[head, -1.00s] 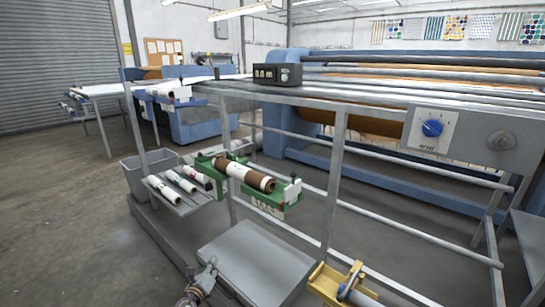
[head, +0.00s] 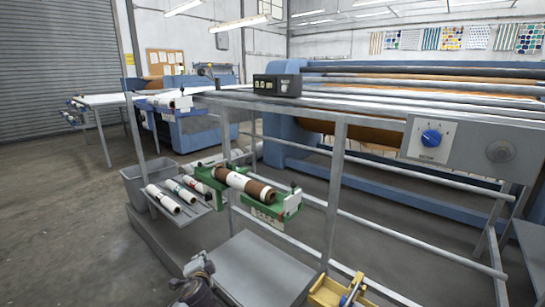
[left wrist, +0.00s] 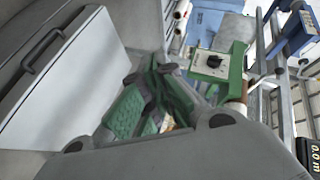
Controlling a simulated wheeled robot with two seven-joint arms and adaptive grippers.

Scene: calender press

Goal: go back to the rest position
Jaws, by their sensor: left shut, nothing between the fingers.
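My left gripper (head: 201,262) is at the bottom of the head view, left of the grey flat-topped box (head: 262,272). It is shut and empty, apart from the rolls and the green cradle. In the left wrist view its dark and green fingers (left wrist: 150,100) are together. The grey box's top with a dark handle (left wrist: 45,50) lies to their left in that view. My right gripper is not in view.
A green cradle (head: 268,210) holds a brown and white roll (head: 243,185). Several white rolls (head: 163,199) lie on a low rack beside a grey bin (head: 132,188). A yellow holder (head: 325,291) is at bottom right. Frame posts (head: 335,190) stand behind. Floor at left is clear.

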